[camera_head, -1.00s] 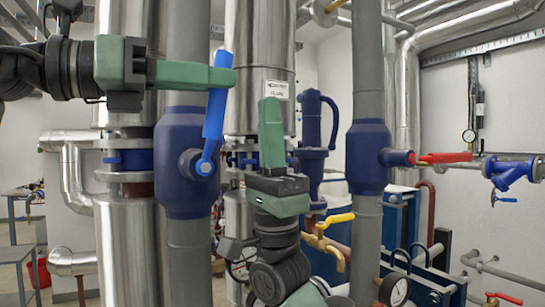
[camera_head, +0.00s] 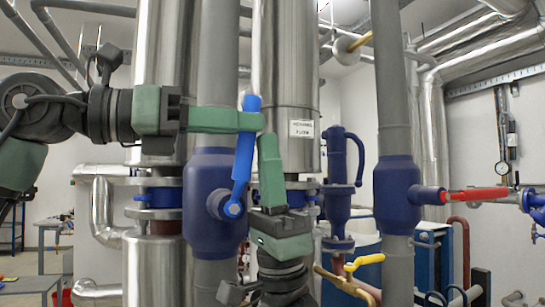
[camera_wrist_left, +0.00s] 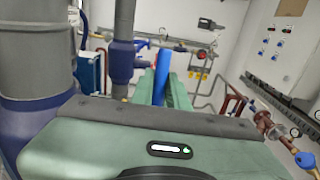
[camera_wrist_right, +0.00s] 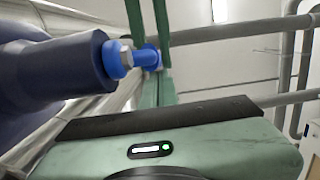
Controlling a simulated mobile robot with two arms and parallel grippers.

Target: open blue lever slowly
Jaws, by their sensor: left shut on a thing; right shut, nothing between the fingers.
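The blue lever (camera_head: 242,170) stands almost upright on the dark blue valve body (camera_head: 208,225) of a grey vertical pipe, tilted slightly right at its top. My left gripper (camera_head: 258,121) reaches in from the left and is shut on the lever's upper part. In the left wrist view the lever (camera_wrist_left: 160,87) shows between the green fingers. My right gripper (camera_head: 268,140) points up just right of the lever, shut and empty. In the right wrist view the lever's lower end (camera_wrist_right: 148,57) and pivot nut show close by. Whether the right fingers touch the lever I cannot tell.
A second dark blue valve with a red lever (camera_head: 475,195) is on the pipe to the right. A yellow-handled tap (camera_head: 368,260) is below it. Large silver pipes (camera_head: 285,60) stand close behind my grippers. A blue pump-like fitting (camera_head: 343,175) stands between.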

